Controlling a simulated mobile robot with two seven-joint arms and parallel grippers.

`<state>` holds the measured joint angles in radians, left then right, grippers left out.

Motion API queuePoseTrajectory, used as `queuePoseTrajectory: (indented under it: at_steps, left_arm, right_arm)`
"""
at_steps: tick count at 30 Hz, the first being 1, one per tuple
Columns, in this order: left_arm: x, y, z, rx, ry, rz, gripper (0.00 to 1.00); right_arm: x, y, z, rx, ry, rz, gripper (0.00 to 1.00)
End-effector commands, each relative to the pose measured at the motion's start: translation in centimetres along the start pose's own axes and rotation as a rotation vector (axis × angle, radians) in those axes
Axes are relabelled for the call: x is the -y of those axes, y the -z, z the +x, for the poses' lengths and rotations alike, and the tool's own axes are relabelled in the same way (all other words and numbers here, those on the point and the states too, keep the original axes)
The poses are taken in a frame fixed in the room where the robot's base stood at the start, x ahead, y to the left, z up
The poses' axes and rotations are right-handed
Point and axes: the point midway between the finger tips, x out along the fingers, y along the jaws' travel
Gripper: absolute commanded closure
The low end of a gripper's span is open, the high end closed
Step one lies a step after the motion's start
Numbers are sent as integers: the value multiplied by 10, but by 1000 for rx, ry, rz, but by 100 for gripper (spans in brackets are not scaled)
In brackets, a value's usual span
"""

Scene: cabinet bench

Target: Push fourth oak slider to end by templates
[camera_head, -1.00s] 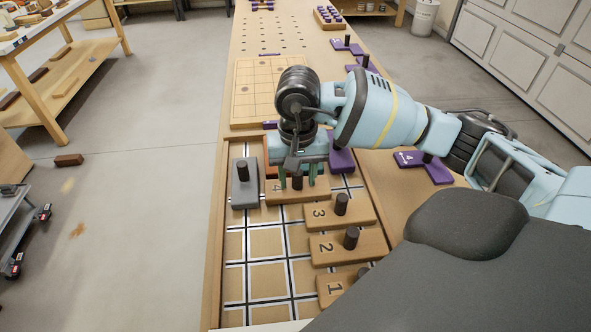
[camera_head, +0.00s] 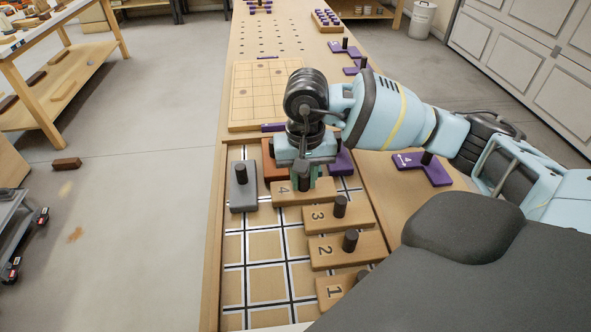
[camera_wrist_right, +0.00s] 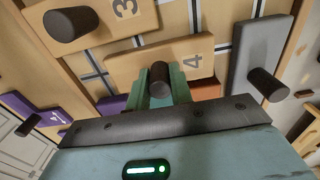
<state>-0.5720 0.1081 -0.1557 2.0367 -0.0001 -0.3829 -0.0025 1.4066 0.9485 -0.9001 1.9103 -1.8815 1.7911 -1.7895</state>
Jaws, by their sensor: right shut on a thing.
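The fourth oak slider (camera_head: 320,196) lies on the gridded board, behind the sliders marked 3 (camera_head: 355,218), 2 (camera_head: 368,247) and 1 (camera_head: 328,291). Its 4 faces left in the head view, and it also shows in the right wrist view (camera_wrist_right: 130,66). My right gripper (camera_head: 302,187) is shut on its dark upright peg, seen between the green fingers in the wrist view (camera_wrist_right: 160,80). Purple templates (camera_head: 420,166) lie on the bench right of the board, and another (camera_head: 344,162) is partly behind my gripper. My left gripper is not in view.
A grey block with a peg (camera_head: 242,186) stands just left of slider 4. An orange-brown block (camera_head: 269,168) sits behind it, partly hidden by my gripper. The front-left grid (camera_head: 262,280) is bare. A wooden rail (camera_head: 380,212) edges the board's right side.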

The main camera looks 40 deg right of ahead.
Motion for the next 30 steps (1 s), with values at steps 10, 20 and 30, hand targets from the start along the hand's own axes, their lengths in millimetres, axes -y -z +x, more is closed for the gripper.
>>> queuePoseTrajectory:
  at_steps: [10, 20, 30]
  left_arm:
    - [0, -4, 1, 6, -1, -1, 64]
    - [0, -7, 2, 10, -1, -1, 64]
    - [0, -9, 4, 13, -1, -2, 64]
  right_arm:
    - [-22, 0, 1, 0, -2, 2, 91]
    - [-41, 0, 1, 2, -2, 1, 91]
    - [-59, 0, 1, 2, -2, 0, 91]
